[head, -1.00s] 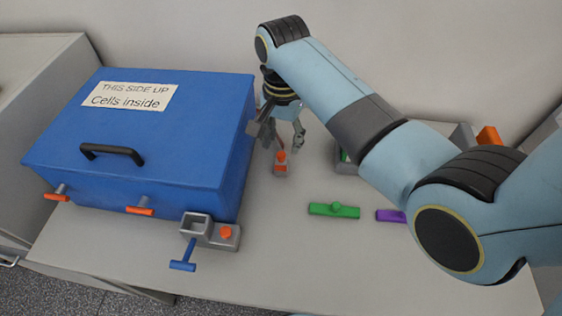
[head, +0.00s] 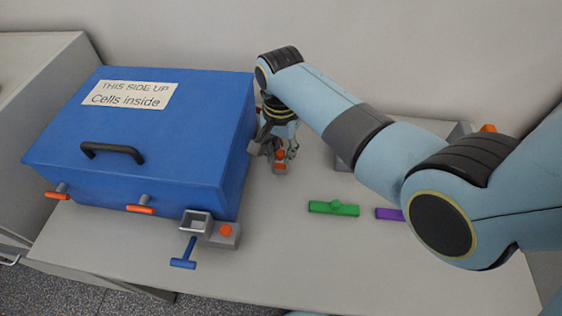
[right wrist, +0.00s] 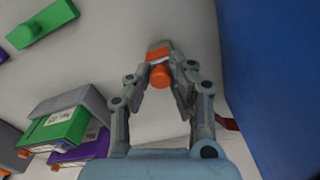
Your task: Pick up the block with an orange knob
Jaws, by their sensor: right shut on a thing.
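The small grey block with an orange knob and an orange band (head: 280,167) stands on the table just right of the blue box. In the right wrist view its orange knob (right wrist: 160,75) points toward the camera between the fingers. My right gripper (head: 279,155) comes down over it from above and is shut on it at the knob. The fingers hide part of the block, and I see no clear gap showing it lifted off the table. My left gripper is not in view.
A large blue box (head: 140,165) stands close on the left. A grey fixture with an orange button (head: 226,231) and a blue T-handle (head: 184,254) sits at its front corner. A green piece (head: 334,209) and a purple piece (head: 389,214) lie right. Binders (right wrist: 62,130) stand in a holder.

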